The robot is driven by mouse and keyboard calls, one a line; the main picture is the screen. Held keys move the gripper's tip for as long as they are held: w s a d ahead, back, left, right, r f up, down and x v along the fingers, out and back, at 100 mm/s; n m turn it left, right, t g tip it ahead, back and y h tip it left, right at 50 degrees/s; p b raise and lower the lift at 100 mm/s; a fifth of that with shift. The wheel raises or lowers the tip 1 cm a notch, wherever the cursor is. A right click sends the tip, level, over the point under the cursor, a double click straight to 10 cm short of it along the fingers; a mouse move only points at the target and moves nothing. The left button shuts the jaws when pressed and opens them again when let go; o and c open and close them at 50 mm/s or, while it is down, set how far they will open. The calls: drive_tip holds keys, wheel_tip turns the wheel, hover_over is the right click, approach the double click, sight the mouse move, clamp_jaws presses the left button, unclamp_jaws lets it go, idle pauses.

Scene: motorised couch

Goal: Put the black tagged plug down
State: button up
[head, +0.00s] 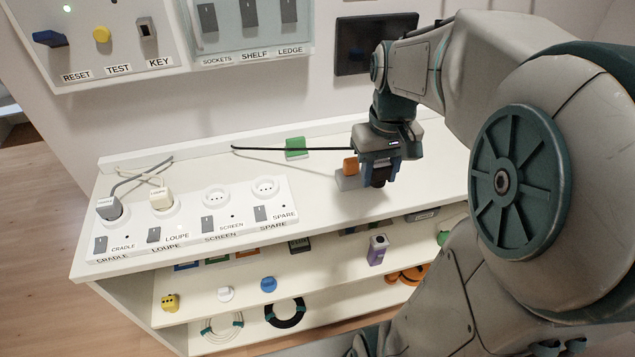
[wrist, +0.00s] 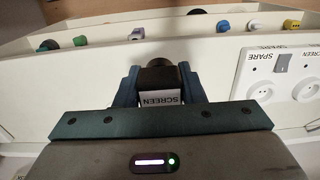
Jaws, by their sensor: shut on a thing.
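My gripper (head: 380,176) is over the right part of the white counter top (head: 325,205), shut on a black plug (head: 378,183). In the wrist view the black plug (wrist: 156,76) sits between the two fingers, and its white tag (wrist: 159,98) reads SCREEN. Its round end points away from my gripper. I cannot tell whether the plug touches the counter. A thin black cable (head: 290,149) runs left from near my gripper.
A socket strip (head: 190,222) stands left on the counter. Its CRADLE and LOUPE sockets hold a grey plug (head: 108,207) and a cream plug (head: 161,198); SCREEN and SPARE are empty. A green block (head: 296,144) lies behind.

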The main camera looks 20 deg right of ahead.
drive_tip(key=p, duration=0.1)
hover_over(323, 203)
wheel_tip(323, 203, down, 6)
drive_tip(key=shift+d+f, duration=0.15)
drive_tip(key=shift+f, duration=2.15)
drive_tip(key=shift+f, duration=0.2)
drive_tip(key=o, duration=1)
drive_tip(key=shift+r, duration=0.1)
